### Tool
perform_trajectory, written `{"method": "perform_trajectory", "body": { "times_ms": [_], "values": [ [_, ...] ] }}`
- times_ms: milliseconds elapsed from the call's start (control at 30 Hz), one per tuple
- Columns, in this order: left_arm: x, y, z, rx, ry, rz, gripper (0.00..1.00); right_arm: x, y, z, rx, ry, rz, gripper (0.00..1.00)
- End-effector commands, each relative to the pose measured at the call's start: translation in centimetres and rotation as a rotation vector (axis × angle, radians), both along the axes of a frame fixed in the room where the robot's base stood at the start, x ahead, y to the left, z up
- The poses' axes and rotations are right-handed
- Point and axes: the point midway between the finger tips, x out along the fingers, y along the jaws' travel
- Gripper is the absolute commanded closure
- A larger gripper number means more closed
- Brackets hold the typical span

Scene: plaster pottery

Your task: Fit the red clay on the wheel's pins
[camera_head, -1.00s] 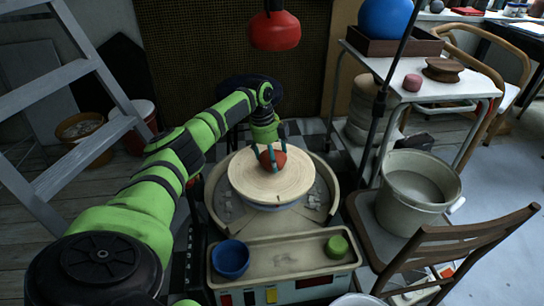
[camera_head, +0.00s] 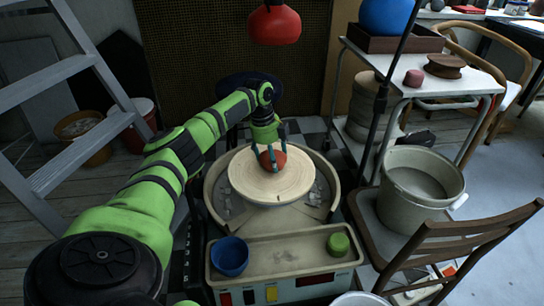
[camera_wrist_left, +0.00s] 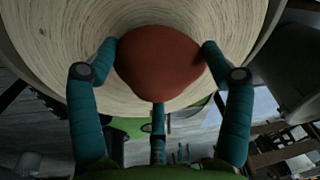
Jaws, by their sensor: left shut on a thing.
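The red clay (camera_head: 279,161) is a rounded lump over the middle of the wheel's pale round disc (camera_head: 248,186). My left gripper (camera_head: 270,156) reaches down from above with its teal fingers around the clay. In the left wrist view the fingers of the gripper (camera_wrist_left: 158,62) press on both sides of the clay (camera_wrist_left: 160,58), with a further finger at its near side. The disc (camera_wrist_left: 95,100) lies behind the clay there. The wheel's pins are not visible, and I cannot tell whether the clay touches the disc. My right gripper is not in view.
A grey bucket (camera_head: 420,200) and a wooden chair (camera_head: 450,245) are at the right. A red lamp (camera_head: 274,25) hangs above.

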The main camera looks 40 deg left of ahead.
Motion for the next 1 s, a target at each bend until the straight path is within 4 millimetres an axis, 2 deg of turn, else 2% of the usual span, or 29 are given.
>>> {"method": "perform_trajectory", "body": {
  "times_ms": [1000],
  "values": [
    [0.14, -0.10, 0.25, -0.002, -0.007, 0.001, 0.79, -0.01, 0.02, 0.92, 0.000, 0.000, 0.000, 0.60]
  ]
}}
